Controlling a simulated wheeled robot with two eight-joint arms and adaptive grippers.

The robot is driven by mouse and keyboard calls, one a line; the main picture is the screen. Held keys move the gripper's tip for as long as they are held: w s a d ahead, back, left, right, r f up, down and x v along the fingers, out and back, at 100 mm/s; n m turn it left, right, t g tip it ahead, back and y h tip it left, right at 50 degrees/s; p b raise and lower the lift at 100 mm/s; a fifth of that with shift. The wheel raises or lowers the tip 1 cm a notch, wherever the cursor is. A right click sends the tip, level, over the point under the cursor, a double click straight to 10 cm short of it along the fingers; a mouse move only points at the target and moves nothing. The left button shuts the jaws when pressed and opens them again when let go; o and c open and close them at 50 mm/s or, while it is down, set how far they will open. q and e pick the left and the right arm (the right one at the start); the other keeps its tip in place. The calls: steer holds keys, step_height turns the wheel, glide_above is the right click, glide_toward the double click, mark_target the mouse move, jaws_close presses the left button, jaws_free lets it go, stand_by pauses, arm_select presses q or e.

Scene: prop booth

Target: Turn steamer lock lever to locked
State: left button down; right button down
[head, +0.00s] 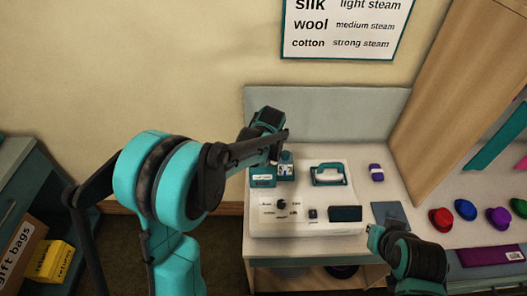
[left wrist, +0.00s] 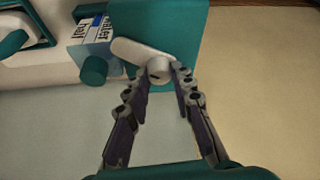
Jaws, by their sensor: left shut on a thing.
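The white steamer (head: 300,220) sits on the table, with a dial, a small switch and a dark panel on its front and a teal-handled iron (head: 330,175) on top. In the left wrist view, the pale lock lever (left wrist: 130,50) is mounted on a teal block (left wrist: 185,30). Its arm points up and left from a round hub. My left gripper (left wrist: 160,75) is shut on the lever near the hub. In the head view my left arm hides the lever and the fingertips. My right gripper (head: 374,236) is at the table's front right; its finger opening is unclear.
A labelled blue-white tank (left wrist: 92,38) and teal knob (left wrist: 94,70) are beside the lever. A purple-white item (head: 376,172) and dark pad (head: 389,214) lie right of the steamer. Several coloured round objects (head: 465,209) stand farther right. A grey panel (head: 330,118) closes the back.

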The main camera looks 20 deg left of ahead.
mark_target(274, 164)
arm_select(q)
steer(key=n+g+y, duration=0.1)
steer(key=n, duration=0.2)
steer(key=shift+w+d+n, duration=0.1)
steer(key=shift+n, duration=0.2)
steer(key=shift+n+g+y, duration=0.5)
steer(key=shift+n, duration=1.2)
steer(key=c, duration=1.3)
jaws_free()
steer(key=v, duration=1.2)
